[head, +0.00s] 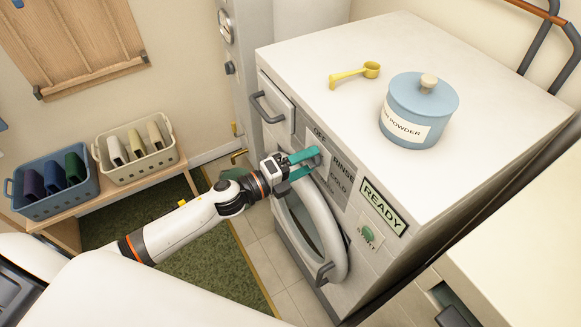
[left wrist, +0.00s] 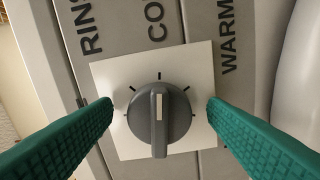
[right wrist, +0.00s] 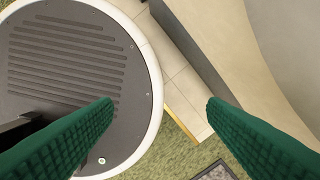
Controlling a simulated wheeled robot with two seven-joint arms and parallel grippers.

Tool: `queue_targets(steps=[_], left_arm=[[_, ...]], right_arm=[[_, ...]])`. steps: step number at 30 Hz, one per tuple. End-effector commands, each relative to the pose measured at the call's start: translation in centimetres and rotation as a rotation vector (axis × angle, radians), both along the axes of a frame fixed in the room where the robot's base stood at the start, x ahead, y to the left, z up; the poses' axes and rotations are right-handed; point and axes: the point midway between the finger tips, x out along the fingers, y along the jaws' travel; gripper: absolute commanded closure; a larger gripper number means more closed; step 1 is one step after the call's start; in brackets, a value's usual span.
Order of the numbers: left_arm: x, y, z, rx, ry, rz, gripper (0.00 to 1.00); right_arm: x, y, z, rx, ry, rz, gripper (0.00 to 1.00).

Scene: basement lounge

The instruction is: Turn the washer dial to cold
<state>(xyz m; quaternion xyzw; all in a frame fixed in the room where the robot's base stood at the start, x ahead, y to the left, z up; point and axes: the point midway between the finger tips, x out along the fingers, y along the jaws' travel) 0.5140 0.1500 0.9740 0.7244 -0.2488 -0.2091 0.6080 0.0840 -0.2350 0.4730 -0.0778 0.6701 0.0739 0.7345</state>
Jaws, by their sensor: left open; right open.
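The washer (head: 330,110) stands on the right in the head view. Its dial (left wrist: 159,120) is a grey knob on a white square plate in the left wrist view. The dial's white pointer mark faces up, toward the top tick below the label starting "CO"; "RIN" is to its left and "WARM" to its right. My left gripper (head: 305,163) is open at the washer's front; its green fingers (left wrist: 158,110) are on either side of the dial, apart from it. In the head view they hide the dial. My right gripper (right wrist: 160,103) is open and empty above the floor.
A blue powder jar (head: 418,112) and a yellow scoop (head: 355,75) rest on the washer top. The round door (head: 312,228) is below the panel, with a READY sign (head: 383,207) to the right. Baskets (head: 137,150) sit on a bench at left.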

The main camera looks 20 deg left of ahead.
Motion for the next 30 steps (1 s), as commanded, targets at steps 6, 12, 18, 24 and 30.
queue_targets(steps=[6, 12, 18, 24, 30], left_arm=[[-2.7, 2.1, -0.5, 0.002, 0.004, 0.000, 0.33], [-5.8, 4.4, -0.5, 0.003, 0.005, -0.002, 0.33], [-8.0, 6.1, -0.4, 0.000, 0.004, 0.000, 0.33], [-9.0, 7.0, -0.2, 0.001, 0.002, -0.002, 0.33], [-9.2, 7.2, 0.0, 0.002, 0.000, -0.001, 0.33]], right_arm=[[0.0, 0.0, -1.5, 0.000, 0.000, 0.000, 0.33], [0.0, 0.0, -2.8, 0.000, 0.000, 0.000, 0.33], [0.0, 0.0, -3.6, 0.000, 0.000, 0.000, 0.33], [0.0, 0.0, -3.9, 0.000, 0.000, 0.000, 0.33], [0.0, 0.0, -3.9, 0.000, 0.000, 0.000, 0.33]])
